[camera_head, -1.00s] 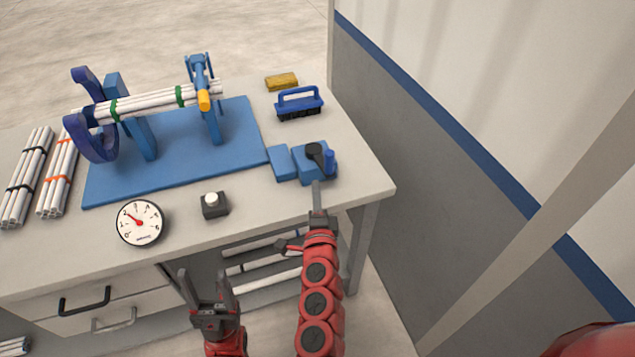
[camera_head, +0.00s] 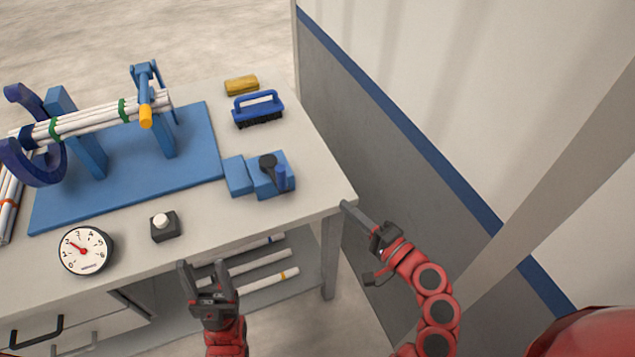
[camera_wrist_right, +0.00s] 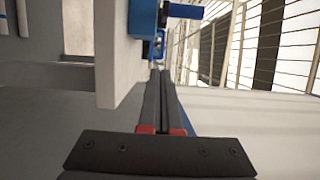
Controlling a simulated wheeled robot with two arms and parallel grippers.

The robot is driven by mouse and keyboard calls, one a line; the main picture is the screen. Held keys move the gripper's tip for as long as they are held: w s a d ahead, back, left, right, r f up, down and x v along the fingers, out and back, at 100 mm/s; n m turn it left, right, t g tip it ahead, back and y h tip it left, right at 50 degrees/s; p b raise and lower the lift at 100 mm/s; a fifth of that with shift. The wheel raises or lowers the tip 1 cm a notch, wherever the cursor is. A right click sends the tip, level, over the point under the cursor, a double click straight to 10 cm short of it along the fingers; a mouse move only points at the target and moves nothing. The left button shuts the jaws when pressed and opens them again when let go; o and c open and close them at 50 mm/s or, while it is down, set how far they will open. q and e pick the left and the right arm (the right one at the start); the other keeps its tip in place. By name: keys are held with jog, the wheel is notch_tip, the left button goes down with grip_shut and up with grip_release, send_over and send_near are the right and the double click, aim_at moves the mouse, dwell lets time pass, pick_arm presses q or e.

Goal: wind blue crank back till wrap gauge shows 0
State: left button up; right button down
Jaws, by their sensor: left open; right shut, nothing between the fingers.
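The crank unit is a blue block (camera_head: 262,182) near the table's right front corner. Its black crank arm (camera_head: 268,163) ends in an upright blue handle (camera_head: 281,178), and the handle also shows in the right wrist view (camera_wrist_right: 184,11). The round white gauge (camera_head: 86,250) stands at the front left, its red needle pointing up-left; the exact reading is too small to tell. My right gripper (camera_head: 346,208) is shut and empty at the table's right front corner, apart from the crank. My left gripper (camera_head: 205,266) is open and empty in front of the table's front edge.
White pipes (camera_head: 90,121) with green bands lie in a blue stand on a blue base plate (camera_head: 195,165). A black box with a white button (camera_head: 164,227), a blue brush (camera_head: 258,108) and a yellow sponge (camera_head: 242,85) are on the table. A wall runs along the right.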

jog(key=shift+n, duration=0.3)
jog(key=p+x, duration=0.1)
jog(key=x, duration=0.2)
jog(key=p+x, duration=0.1)
jog(key=x, duration=0.2)
jog(key=a+p+x, duration=0.1)
jog(key=x, duration=0.3)
jog(key=shift+s+r, duration=0.3)
jog(key=shift+s, duration=0.1)
jog(key=shift+s+a+f+p, duration=0.1)
jog(key=shift+s+a+p, duration=0.2)
jog(key=shift+a, duration=0.25)
jog(key=shift+s+a+p, duration=0.15)
jog(key=shift+s+a, duration=0.15)
jog(key=shift+a, duration=0.25)
jog(key=shift+s+a, duration=0.3)
jog(key=shift+a, duration=0.15)
jog(key=shift+f, duration=0.1)
jog(key=shift+a, duration=0.1)
